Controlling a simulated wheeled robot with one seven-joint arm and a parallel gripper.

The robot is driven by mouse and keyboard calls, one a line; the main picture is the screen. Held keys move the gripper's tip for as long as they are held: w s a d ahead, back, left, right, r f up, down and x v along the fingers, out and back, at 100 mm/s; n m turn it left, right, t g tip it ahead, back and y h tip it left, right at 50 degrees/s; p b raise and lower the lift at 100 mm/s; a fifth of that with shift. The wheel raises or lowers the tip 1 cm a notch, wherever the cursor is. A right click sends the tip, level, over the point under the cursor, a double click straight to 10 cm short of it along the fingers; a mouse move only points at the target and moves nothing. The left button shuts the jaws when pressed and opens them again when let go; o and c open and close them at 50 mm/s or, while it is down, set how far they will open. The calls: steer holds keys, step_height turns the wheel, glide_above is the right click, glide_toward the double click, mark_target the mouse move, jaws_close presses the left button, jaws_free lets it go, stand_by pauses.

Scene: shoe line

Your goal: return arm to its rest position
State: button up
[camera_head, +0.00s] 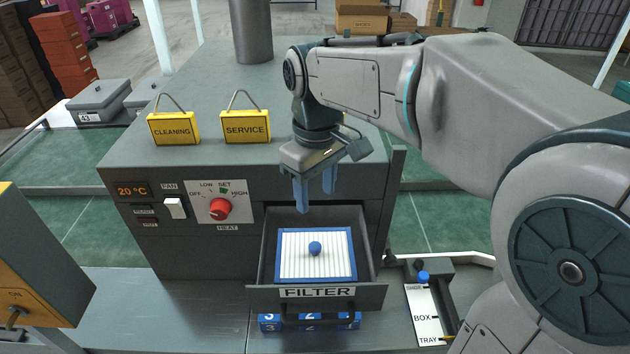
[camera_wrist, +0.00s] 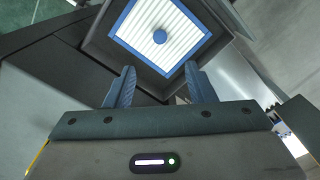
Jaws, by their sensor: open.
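My gripper (camera_head: 316,192) hangs over the back of an open drawer (camera_head: 368,291) labelled FILTER, its fingers pointing down and apart with nothing between them. A white pleated filter (camera_head: 290,262) with a blue frame and a blue knob (camera_head: 315,248) lies in the drawer. My gripper is above and behind the knob, clear of it. In the wrist view, the two blue fingers (camera_wrist: 160,88) stand apart, and the filter (camera_wrist: 180,22) shows beyond them. My arm reaches in from the right side of the head view.
A grey heater cabinet (camera_head: 160,235) carries a red knob (camera_head: 220,209), a fan switch (camera_head: 174,208) and yellow CLEANING (camera_head: 173,129) and SERVICE (camera_head: 246,127) signs. A grey pipe (camera_head: 252,30) rises behind. A yellow-fronted box (camera_head: 25,270) is at left.

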steer(key=shift+d+r, duration=0.1)
steer(key=shift+r, duration=0.1)
steer(key=s+d+f+m+t, duration=0.3)
steer(key=s+d+f+m, duration=0.4)
steer(key=s+d, duration=0.4)
steer(key=shift+s+d+m, duration=0.25)
steer(key=shift+d+m, duration=0.15)
steer(key=shift+m, duration=0.4)
